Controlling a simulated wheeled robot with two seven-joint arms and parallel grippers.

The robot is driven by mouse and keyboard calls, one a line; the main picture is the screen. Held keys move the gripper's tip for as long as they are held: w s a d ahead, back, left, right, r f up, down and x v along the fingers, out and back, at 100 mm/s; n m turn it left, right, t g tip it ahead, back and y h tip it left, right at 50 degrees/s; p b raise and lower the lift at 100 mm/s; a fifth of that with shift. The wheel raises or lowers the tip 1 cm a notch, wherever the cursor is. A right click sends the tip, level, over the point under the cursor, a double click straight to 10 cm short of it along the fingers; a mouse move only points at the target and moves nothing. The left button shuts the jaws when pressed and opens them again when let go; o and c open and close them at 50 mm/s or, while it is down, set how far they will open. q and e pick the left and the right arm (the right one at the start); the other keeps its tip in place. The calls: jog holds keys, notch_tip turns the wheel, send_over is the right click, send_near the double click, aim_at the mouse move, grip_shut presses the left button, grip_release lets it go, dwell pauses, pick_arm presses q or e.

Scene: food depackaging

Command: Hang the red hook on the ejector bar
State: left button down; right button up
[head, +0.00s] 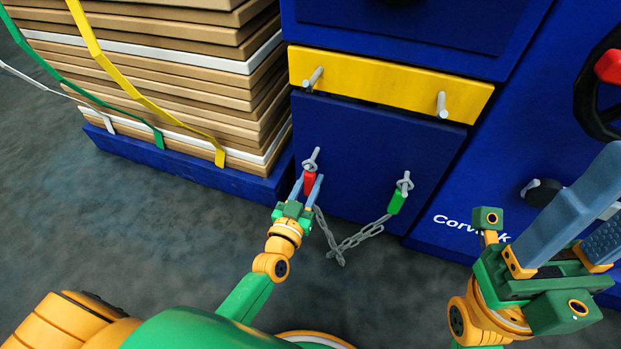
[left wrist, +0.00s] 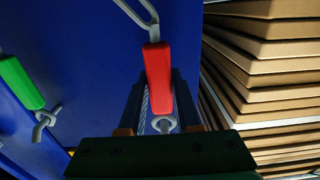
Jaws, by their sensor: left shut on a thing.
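The red hook (head: 309,183) is at the left of the lower blue panel, its grey metal loop up at the left lower peg (head: 315,153); whether the loop still bears on the peg is hard to tell. My left gripper (head: 311,184) is shut on its red body from below. In the left wrist view the red hook (left wrist: 158,80) stands between the fingers, metal loop up, eye below. The yellow bar (head: 385,86), likely the ejector bar, lies above with two grey pegs. My right gripper (head: 600,205) is open and empty at the right.
A green hook (head: 397,201) hangs at the right lower peg; a grey chain (head: 348,243) sags between the hooks. A strapped stack of brown boards (head: 190,70) stands close on the left. A black wheel with a red knob (head: 609,66) is at the upper right.

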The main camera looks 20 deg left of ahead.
pick_arm(q)
jog(key=shift+s+r+p, duration=0.75)
jog(key=shift+s+p, duration=0.3)
jog(key=shift+p, duration=0.1)
jog(key=shift+f, duration=0.1)
jog(key=shift+s, duration=0.15)
jog(key=shift+s+p, duration=0.45)
jog(key=shift+s, duration=0.5)
jog(key=shift+s+a+p, duration=0.1)
jog(key=shift+s+p, duration=0.25)
jog(key=shift+s, duration=0.85)
